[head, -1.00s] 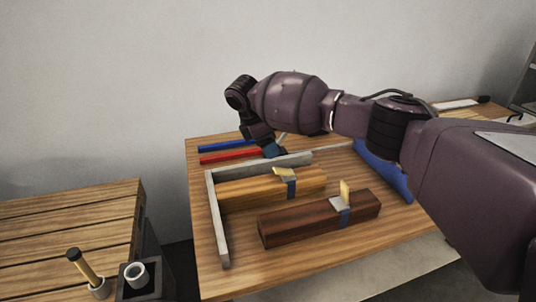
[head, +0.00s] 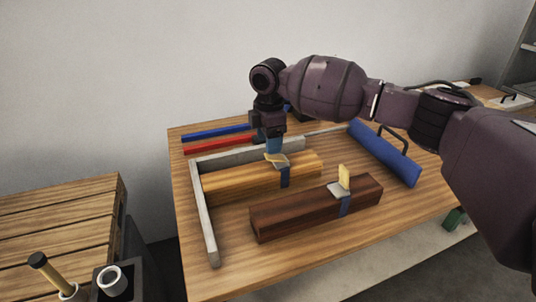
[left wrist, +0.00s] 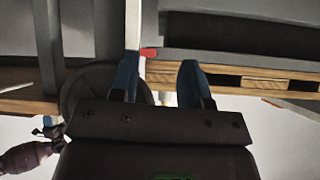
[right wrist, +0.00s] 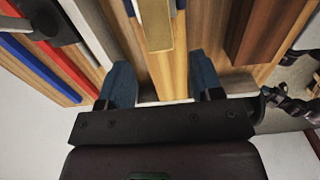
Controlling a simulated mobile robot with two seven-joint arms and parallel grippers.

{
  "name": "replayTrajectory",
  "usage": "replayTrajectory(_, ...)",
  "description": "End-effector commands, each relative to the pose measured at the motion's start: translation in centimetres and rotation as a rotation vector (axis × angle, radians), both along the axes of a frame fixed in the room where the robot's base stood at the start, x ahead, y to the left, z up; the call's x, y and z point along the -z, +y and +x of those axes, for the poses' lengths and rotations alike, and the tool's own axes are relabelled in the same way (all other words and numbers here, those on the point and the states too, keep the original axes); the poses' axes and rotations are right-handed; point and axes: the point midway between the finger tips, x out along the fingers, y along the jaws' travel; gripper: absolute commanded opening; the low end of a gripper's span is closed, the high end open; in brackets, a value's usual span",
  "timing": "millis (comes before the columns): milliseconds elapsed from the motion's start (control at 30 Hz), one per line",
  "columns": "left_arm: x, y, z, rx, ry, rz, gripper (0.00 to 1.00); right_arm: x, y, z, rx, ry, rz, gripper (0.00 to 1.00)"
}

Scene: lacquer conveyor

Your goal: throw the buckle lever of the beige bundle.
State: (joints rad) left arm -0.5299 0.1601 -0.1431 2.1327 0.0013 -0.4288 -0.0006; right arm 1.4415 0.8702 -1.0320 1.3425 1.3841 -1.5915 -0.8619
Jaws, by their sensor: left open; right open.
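The beige bundle (head: 225,184), of light wood, lies inside the corner of a grey L-shaped fence (head: 205,215). A blue strap (head: 285,178) wraps it, with a grey buckle and a cream lever (head: 272,157) on top. The lever lies low, tilted to the left. My right gripper (head: 273,145) points down right at the lever; contact is unclear. In the right wrist view the right gripper (right wrist: 160,68) is open, with the cream lever (right wrist: 157,25) ahead between its fingers. My left gripper (left wrist: 158,68) is open and empty, outside the head view.
A dark brown bundle (head: 280,214) with an upright cream lever (head: 344,178) lies in front. Red (head: 215,145) and blue (head: 215,132) bars lie behind the fence. A blue handled block (head: 385,155) is at the right. Table's front is clear.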

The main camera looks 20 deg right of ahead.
Motion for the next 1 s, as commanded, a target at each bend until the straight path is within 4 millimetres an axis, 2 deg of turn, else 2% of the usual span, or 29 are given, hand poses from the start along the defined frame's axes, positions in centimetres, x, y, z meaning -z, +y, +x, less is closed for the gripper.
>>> replayTrajectory(33,0.5,0.0,-0.2,-0.001,0.009,0.0,0.43,1.3,0.0,0.0,0.001,0.005,-0.001,0.6)
replayTrajectory(100,0.7,0.0,-0.3,-0.002,0.013,-0.001,0.43,2.3,-0.1,0.0,0.001,0.005,-0.001,0.6)
replayTrajectory(300,0.9,0.0,-0.2,-0.005,0.014,-0.002,0.43,4.2,0.0,0.0,0.002,0.002,0.0,0.6)
replayTrajectory(700,0.5,-0.1,0.3,-0.004,0.001,-0.003,0.43,4.6,0.0,0.0,0.002,0.0,0.0,0.6)
replayTrajectory(767,0.5,-0.1,0.3,-0.004,0.001,-0.003,0.43,4.6,0.0,0.0,0.001,0.0,0.0,0.53)
replayTrajectory(1000,0.6,0.0,0.2,-0.001,0.002,-0.001,0.43,4.6,0.0,0.0,0.001,0.0,0.0,0.17)
